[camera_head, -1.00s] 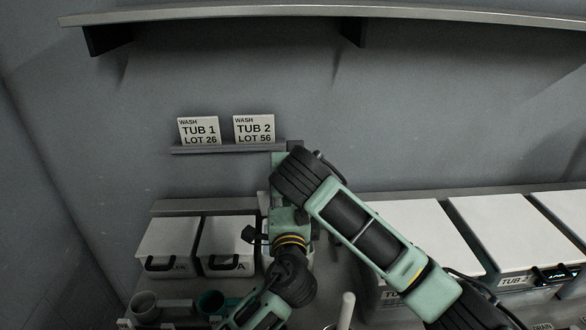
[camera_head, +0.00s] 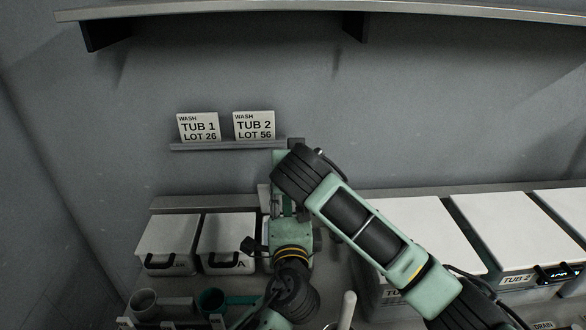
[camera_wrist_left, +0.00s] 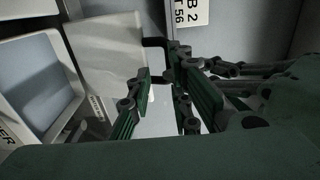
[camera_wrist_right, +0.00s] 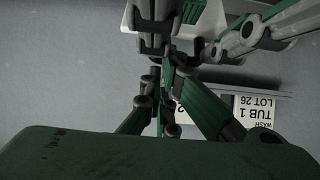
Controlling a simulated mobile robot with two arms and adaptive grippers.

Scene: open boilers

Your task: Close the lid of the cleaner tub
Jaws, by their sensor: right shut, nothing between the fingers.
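The cleaner tub (camera_wrist_left: 66,68) is open at the left of the left wrist view, its label partly cut off. Its white lid (camera_wrist_left: 110,45) is raised, with a black handle (camera_wrist_left: 153,43) at its upper end. My left gripper (camera_wrist_left: 165,95) is open, its fingers apart close to the handle; contact cannot be told. My right gripper (camera_wrist_right: 165,75) is shut and empty, near the wall. A pale panel, probably the lid (camera_wrist_right: 212,20), shows beyond it beside my other gripper's links. In the head view my arms hide most of this tub and both fingertips.
Closed white tubs with black handles (camera_head: 168,238) (camera_head: 228,236) stand to the left. Larger lidded tubs (camera_head: 505,232) stand to the right. Cards (camera_head: 254,126) rest on a small wall ledge (camera_head: 225,147). Mugs (camera_head: 143,303) (camera_head: 212,300) stand at the front left. A shelf (camera_head: 240,12) runs above.

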